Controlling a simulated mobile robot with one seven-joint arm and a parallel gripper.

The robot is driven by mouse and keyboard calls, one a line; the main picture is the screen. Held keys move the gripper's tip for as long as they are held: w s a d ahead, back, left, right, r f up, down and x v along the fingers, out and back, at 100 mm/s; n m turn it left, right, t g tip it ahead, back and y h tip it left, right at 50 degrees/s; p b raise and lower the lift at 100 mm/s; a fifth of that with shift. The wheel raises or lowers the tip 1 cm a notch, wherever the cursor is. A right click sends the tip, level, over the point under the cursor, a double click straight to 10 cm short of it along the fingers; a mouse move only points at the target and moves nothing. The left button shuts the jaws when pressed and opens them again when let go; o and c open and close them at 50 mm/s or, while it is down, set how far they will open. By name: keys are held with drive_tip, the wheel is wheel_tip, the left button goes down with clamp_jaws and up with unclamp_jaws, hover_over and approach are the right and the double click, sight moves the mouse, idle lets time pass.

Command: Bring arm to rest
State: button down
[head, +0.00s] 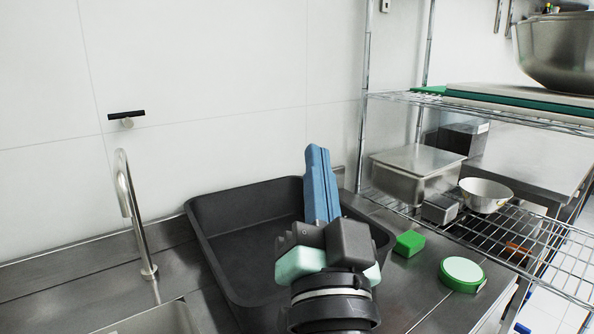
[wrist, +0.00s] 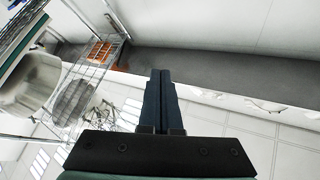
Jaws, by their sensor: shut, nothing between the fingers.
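My gripper (head: 318,160) stands up from the bottom middle of the head view, in front of the dark roasting pan. Its blue fingers are pressed together with nothing between them. In the wrist view my gripper (wrist: 160,78) shows its two dark fingers side by side and closed. It holds nothing and appears raised above the counter. Part of the pan is hidden behind my arm.
A black pan (head: 222,290) lies on the steel counter (head: 415,285). A green block (head: 409,243) and a round green-and-white container (head: 462,273) sit right of it. A faucet (head: 128,205) stands left. A wire rack (head: 480,112) with bowls is at right.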

drive_tip(key=s+a+r+n+t, duration=0.3)
drive_tip(key=s+r+n+t, duration=0.15)
drive_tip(key=s+r, duration=0.9)
wheel_tip(320, 180, up, 13)
drive_tip(key=w+p, duration=0.2)
drive_tip(key=p, duration=1)
drive_tip(key=shift+w+d+n+g+h, duration=0.3)
drive_tip(key=shift+n+g+h, duration=0.05)
drive_tip(key=shift+g+h, duration=0.1)
